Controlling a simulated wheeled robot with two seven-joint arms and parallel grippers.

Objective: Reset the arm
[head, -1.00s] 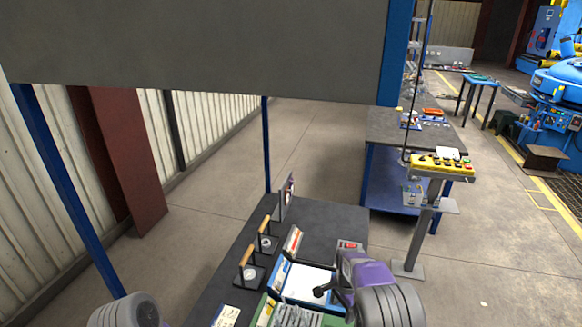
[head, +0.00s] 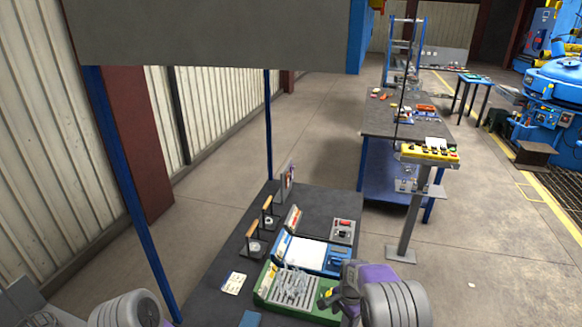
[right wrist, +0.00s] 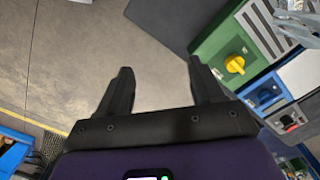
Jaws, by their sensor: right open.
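My right gripper (head: 332,297) is at the right end of the green tray (head: 262,290) on the dark workbench (head: 205,265) in the head view. In the right wrist view, the fingers of my right gripper (right wrist: 162,80) are spread apart with nothing between them, over the grey floor. The green tray with a yellow knob (right wrist: 235,64) lies just right of the fingers there. My left arm shows only as a grey ribbed link at the bottom left of the head view; its fingers are out of the picture.
A blue tray with a white sheet (head: 303,252) and two wooden-handled tools (head: 252,238) are on the bench. A blue post (head: 135,200) and an overhead grey panel (head: 210,35) frame it. A yellow control box (head: 430,153) stands on a pedestal at right.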

